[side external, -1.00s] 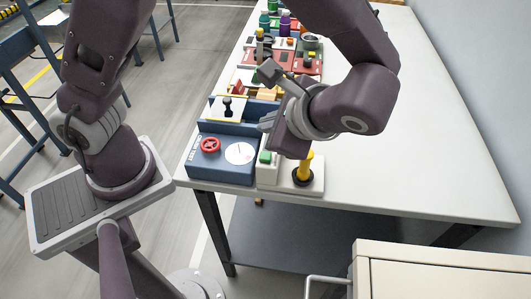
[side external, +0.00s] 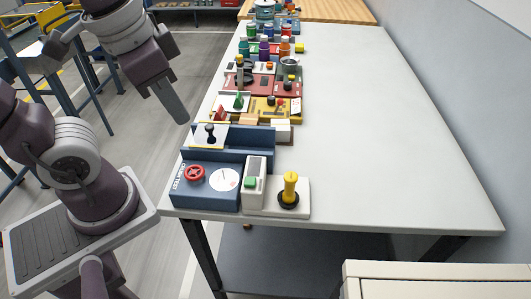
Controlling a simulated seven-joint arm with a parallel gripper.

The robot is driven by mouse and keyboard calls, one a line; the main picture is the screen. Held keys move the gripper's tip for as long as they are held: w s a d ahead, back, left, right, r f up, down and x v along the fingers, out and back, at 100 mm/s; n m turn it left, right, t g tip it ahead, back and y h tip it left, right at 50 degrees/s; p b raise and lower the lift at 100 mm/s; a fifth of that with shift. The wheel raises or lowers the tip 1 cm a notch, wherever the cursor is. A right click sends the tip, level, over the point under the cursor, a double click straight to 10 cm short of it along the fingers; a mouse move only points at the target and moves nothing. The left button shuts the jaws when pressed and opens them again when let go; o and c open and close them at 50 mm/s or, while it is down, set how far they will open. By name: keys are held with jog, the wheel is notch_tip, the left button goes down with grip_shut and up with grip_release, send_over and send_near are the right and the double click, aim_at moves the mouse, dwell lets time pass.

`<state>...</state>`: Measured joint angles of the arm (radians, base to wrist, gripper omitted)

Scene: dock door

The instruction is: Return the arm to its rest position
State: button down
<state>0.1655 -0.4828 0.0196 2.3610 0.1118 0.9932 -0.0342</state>
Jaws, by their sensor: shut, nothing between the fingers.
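My gripper (side external: 178,112) shows at the upper left of the side external view. It points down past the left edge of the table (side external: 390,130), over the floor and clear of the table's objects. Its fingers look like one grey bar, shut with nothing in them. My arm is folded back over its base at the left.
Along the table's left side stand a blue box with a red wheel (side external: 195,173) and dial, a green button box (side external: 253,183), a yellow handle (side external: 290,188), and farther back several coloured panels and bottles (side external: 264,47). A beige cabinet (side external: 435,280) stands at front right. The table's right is clear.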

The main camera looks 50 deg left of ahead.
jog(key=shift+s+a+r+n+t+h, duration=0.1)
jog(key=shift+s+r+n+t+h, duration=0.1)
jog(key=shift+s+n+t, duration=0.35)
jog(key=shift+s+r+n+t+h, duration=0.15)
jog(key=shift+s+n+t, duration=0.2)
jog(key=shift+t, duration=0.3)
